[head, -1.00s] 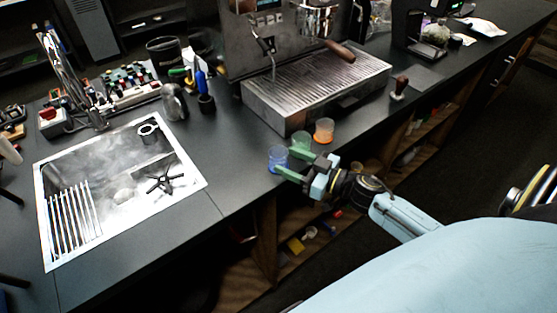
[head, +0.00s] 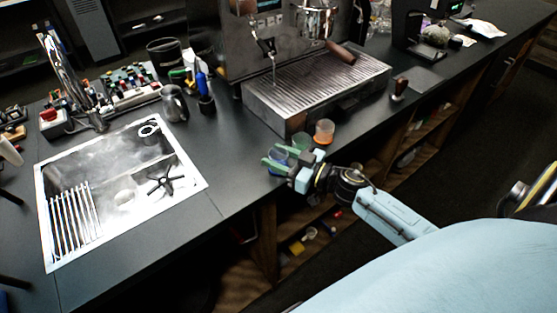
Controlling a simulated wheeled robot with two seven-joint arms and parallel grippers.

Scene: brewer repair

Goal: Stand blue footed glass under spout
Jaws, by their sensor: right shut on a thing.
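The blue footed glass (head: 279,153) is near the counter's front edge, in front of the brewer. My right gripper (head: 281,160) is shut on it, with one green finger on each side. The fingers and wrist hide part of the glass, and I cannot tell whether its foot touches the counter. The brewer (head: 262,40) stands behind, with a thin spout pipe (head: 273,70) and a handled portafilter (head: 316,22) above its ribbed drip tray (head: 320,85). The drip tray is bare. My left gripper is not in view.
A green glass (head: 302,140) stands close to the right of the blue one, with an orange glass (head: 324,131) beyond it. A tamper (head: 399,88) stands right of the tray.

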